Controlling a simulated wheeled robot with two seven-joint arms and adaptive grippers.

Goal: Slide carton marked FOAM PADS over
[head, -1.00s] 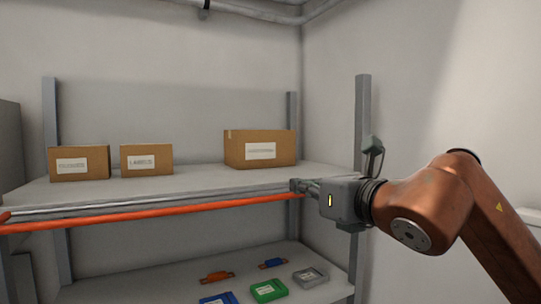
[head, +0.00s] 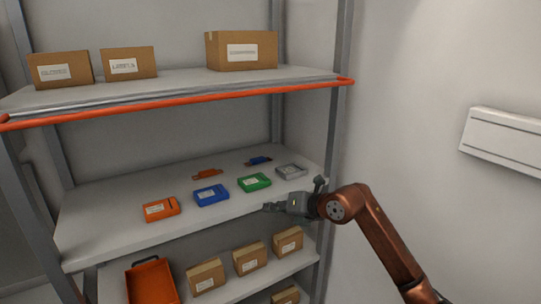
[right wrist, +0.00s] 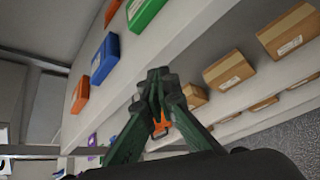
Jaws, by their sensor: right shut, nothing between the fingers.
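Three brown cartons with white labels stand on the top shelf in the head view: a left one (head: 60,84), a middle one (head: 128,73) that seems to read LABELS, and a larger right one (head: 228,62). The other labels are too blurred to tell which reads FOAM PADS. My right gripper (head: 268,207) is at the front edge of the middle shelf, below the top cartons and touching none of them. In the right wrist view its fingers (right wrist: 158,78) are closed together and empty. My left gripper is out of view.
The top shelf has an orange front rail (head: 180,101). The middle shelf (head: 110,225) holds orange, blue, green (head: 254,182) and grey trays. Smaller cartons (head: 248,258) and an orange bin (head: 150,283) sit below. A shelf post (head: 338,120) rises at right.

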